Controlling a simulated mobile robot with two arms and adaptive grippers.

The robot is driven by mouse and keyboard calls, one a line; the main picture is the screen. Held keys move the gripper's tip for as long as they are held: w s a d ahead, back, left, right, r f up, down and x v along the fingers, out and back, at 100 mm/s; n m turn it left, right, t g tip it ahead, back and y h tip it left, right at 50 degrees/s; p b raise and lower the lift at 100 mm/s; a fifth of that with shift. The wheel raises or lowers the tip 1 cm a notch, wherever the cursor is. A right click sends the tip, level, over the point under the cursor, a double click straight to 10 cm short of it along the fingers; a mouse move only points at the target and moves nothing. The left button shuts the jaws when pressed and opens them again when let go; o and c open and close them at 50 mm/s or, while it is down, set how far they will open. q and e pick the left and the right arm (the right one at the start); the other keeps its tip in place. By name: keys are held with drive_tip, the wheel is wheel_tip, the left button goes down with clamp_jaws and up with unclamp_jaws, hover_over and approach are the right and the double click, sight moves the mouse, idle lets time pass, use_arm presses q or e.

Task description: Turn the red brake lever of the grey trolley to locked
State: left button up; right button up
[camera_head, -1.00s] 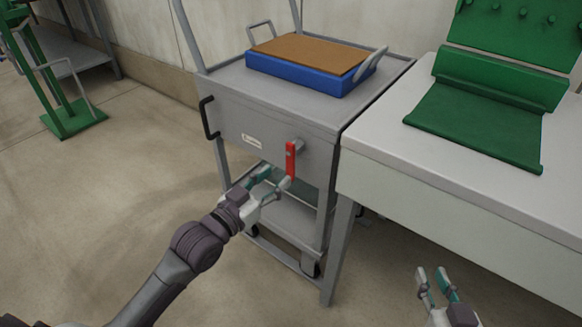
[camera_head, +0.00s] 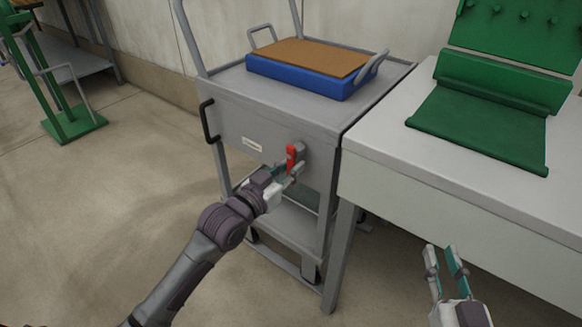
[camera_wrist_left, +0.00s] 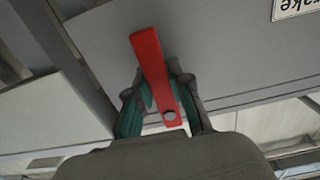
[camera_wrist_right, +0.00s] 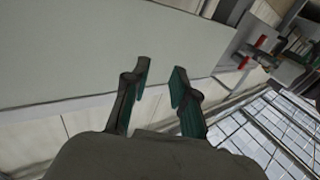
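The grey trolley (camera_head: 235,125) stands in the middle of the head view, its front panel carrying a small white label (camera_head: 252,144). The red brake lever (camera_head: 291,155) hangs downward from its pivot on this panel. In the left wrist view the lever (camera_wrist_left: 150,65) runs between the two fingers of my left gripper (camera_wrist_left: 162,88), with a grey round bolt on it. My left gripper (camera_head: 287,172) is around the lever's lower part; the fingers look spread, and contact is not clear. My right gripper (camera_head: 441,252) is open and empty in front of the white table.
A blue tray (camera_head: 300,78) with a brown top sits on the trolley. The white table (camera_head: 390,135) with a green stand (camera_head: 480,125) adjoins the trolley on the right. A black handle (camera_head: 207,120) is at the trolley's left.

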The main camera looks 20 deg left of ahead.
use_arm(q)
clamp_jaws()
